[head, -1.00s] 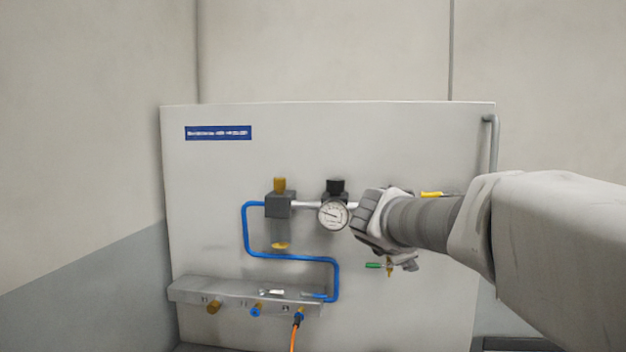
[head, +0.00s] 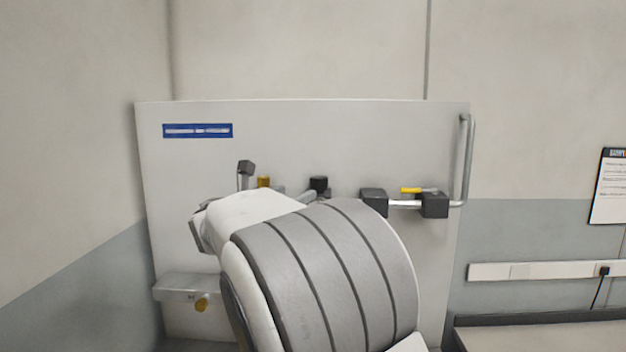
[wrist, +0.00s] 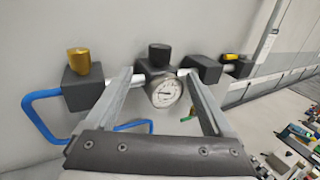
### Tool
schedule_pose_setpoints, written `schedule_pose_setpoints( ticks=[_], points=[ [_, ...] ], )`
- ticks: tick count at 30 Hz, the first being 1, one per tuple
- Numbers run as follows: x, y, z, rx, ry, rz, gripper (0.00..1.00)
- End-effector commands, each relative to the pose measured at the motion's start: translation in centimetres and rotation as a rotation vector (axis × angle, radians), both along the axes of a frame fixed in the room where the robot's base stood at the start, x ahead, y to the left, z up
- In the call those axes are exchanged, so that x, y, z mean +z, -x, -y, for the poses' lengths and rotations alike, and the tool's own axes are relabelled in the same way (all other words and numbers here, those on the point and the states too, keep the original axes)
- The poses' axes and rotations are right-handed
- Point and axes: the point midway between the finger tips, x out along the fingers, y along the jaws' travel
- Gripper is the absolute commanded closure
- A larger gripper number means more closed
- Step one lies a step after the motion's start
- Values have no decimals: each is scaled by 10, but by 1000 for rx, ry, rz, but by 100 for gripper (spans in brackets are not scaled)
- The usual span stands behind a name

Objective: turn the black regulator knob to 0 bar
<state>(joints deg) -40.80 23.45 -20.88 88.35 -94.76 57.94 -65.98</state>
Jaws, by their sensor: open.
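The black regulator knob (wrist: 159,54) stands on top of the dark regulator body in the wrist view, with the white round gauge (wrist: 163,91) on the body's front. In the head view the knob (head: 319,183) shows just above my arm; the gauge is hidden there. The gauge's numbers are too small to read. My gripper (wrist: 155,75) is open in the wrist view. Its two fingers reach toward the regulator, one tip on either side of the body, lower in the picture than the knob. I see no finger closed on the knob; contact cannot be told.
A brass-coloured cap (wrist: 78,62) on a dark block and a blue hose (wrist: 40,110) are left of the regulator. Another dark block and a yellow handle (wrist: 230,57) are to its right.

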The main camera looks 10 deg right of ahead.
Motion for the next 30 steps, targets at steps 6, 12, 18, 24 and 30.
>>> schedule_pose_setpoints(
  ticks=[6, 12, 18, 24, 30],
  points=[
    [2, -40, 32, -4, 2, -1, 14],
    [2, -73, 57, -3, 0, -1, 14],
    [1, -95, 73, -2, -1, 0, 14],
    [0, -102, 77, 1, -3, 0, 14],
    [0, -102, 77, 1, -3, 0, 14]
  ],
)
